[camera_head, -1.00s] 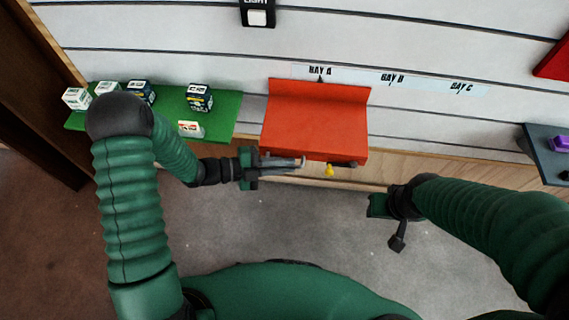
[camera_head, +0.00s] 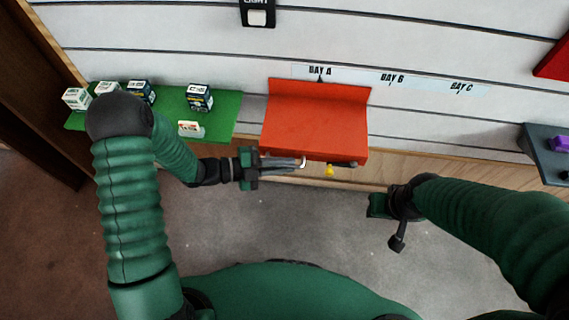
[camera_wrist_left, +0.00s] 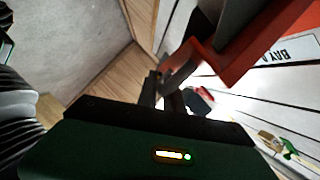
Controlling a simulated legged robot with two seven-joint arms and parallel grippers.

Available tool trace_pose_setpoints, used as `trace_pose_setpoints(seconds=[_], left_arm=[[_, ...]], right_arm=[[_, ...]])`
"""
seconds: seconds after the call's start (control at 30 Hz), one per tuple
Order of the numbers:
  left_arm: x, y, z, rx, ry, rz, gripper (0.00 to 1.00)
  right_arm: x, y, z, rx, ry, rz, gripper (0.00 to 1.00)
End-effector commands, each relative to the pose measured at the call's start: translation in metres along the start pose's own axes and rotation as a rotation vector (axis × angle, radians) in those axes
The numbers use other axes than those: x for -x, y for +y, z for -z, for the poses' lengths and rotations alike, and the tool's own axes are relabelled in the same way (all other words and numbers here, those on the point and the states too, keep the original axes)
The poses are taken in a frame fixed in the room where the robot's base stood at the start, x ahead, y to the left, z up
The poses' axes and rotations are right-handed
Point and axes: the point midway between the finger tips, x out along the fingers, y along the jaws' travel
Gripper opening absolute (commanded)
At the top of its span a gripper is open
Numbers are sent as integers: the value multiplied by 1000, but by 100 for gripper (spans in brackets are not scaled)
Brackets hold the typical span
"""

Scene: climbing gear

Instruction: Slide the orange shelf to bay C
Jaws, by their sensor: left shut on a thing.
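The orange shelf (camera_head: 316,125) hangs on the slatted wall below the BAY A label (camera_head: 320,71), with a small dark pointer at its back edge. A yellow piece (camera_head: 329,170) hangs under its front edge, beside a dark bar. BAY C (camera_head: 461,87) is marked further right, past BAY B (camera_head: 392,78). My left gripper (camera_head: 300,164) is shut on the shelf's front left lower part; the exact contact is partly hidden. The wrist view shows the orange shelf (camera_wrist_left: 235,60) close at the fingers. My right gripper (camera_head: 388,222) is below and right of the shelf, apart from it; its jaws are unclear.
A green shelf (camera_head: 222,118) with several small boxes is close on the left. A grey shelf (camera_head: 545,150) with purple items is at the far right. The wall under BAY B and BAY C looks clear. A wooden ledge (camera_head: 440,168) runs below.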

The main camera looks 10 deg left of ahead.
Motion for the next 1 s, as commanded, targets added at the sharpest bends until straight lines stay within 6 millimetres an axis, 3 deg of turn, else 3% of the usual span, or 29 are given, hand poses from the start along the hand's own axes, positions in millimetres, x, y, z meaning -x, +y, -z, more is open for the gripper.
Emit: trace_pose_setpoints(seconds=[0.17, 0.37, 0.57, 1.0], left_arm=[[-4, 4, 2, 6, -1, -7, 0], [-31, 4, 14, 6, 4, -8, 0], [-84, 7, 38, 7, 8, -11, 0], [-229, 12, 99, 3, 9, -12, 0]], right_arm=[[0, 0, 0, 0, 0, 0, 36], [0, 0, 0, 0, 0, 0, 36], [-1, 0, 0, 0, 0, 0, 36], [-24, 0, -6, 0, 0, 0, 36]])
